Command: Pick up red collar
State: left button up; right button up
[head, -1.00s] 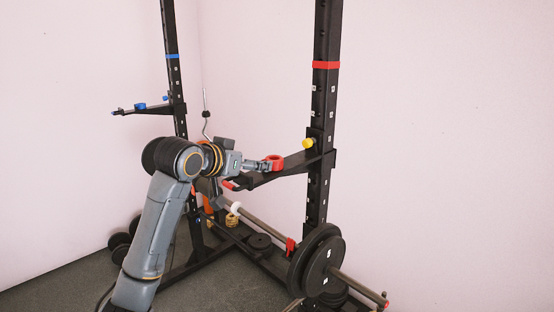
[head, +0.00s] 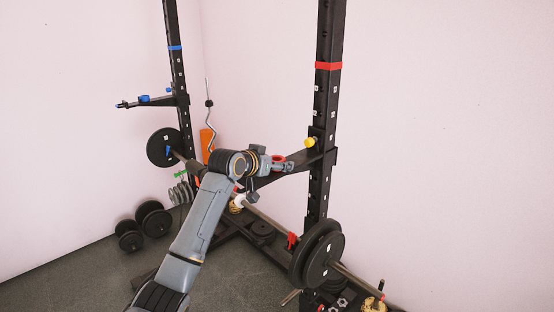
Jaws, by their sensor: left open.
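A red collar (head: 277,158) is at the spotter arm (head: 305,154) of the right rack post, partly hidden behind my gripper. My left gripper (head: 288,167) is open and reaches in from the left. Its fingers overlap the lower part of the red collar in the head view; I cannot tell whether they touch it or are around it. My right gripper is not in view.
A yellow knob (head: 310,142) sits on the right post (head: 323,195) just beyond. Below runs a loaded barbell with a red clamp (head: 292,240) and black plates (head: 322,255).

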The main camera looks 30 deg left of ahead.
pick_arm(q)
jog(key=c, duration=1.3)
jog(key=shift+r, duration=0.1)
